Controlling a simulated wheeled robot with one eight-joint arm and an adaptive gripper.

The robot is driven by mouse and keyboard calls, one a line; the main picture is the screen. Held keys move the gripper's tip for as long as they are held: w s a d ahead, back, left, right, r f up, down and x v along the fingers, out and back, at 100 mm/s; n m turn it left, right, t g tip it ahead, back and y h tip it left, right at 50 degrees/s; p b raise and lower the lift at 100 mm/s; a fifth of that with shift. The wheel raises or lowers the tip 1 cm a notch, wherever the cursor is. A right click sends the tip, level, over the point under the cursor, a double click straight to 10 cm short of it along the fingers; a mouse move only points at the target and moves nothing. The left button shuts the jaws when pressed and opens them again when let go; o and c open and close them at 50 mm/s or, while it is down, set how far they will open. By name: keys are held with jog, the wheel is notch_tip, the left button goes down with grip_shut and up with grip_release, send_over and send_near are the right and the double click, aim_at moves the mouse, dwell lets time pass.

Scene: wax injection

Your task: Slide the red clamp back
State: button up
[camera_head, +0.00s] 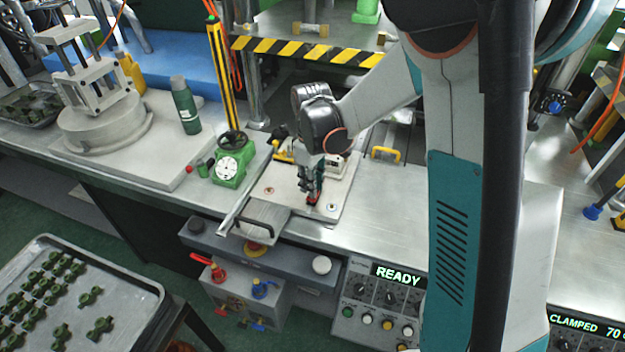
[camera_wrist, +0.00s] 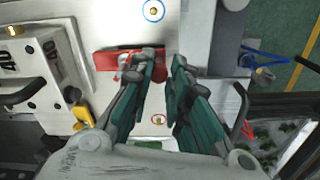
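The red clamp (camera_wrist: 106,61) is a red block on the pale metal plate, at the upper middle of the wrist view. In the head view only a small red part (camera_head: 313,201) shows below my fingers. My gripper (camera_wrist: 164,66) points down over the plate, its two dark green fingers apart with a gap between them. The left finger overlaps the right part of the red clamp in the wrist view and hides some of it. I cannot tell whether it touches. My gripper also shows in the head view (camera_head: 311,196), above the plate.
A white block (camera_wrist: 28,75) with a yellow part stands left of the clamp in the wrist view. A grey block (camera_head: 263,218) sits at the plate's front left. A green gauge stand (camera_head: 231,168) is farther left. The panel display (camera_head: 398,276) reads READY.

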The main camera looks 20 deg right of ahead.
jog(key=o, duration=0.3)
jog(key=shift+s, duration=0.25)
jog(key=shift+w, duration=0.1)
notch_tip(320, 180, up, 12)
dwell(0.6)
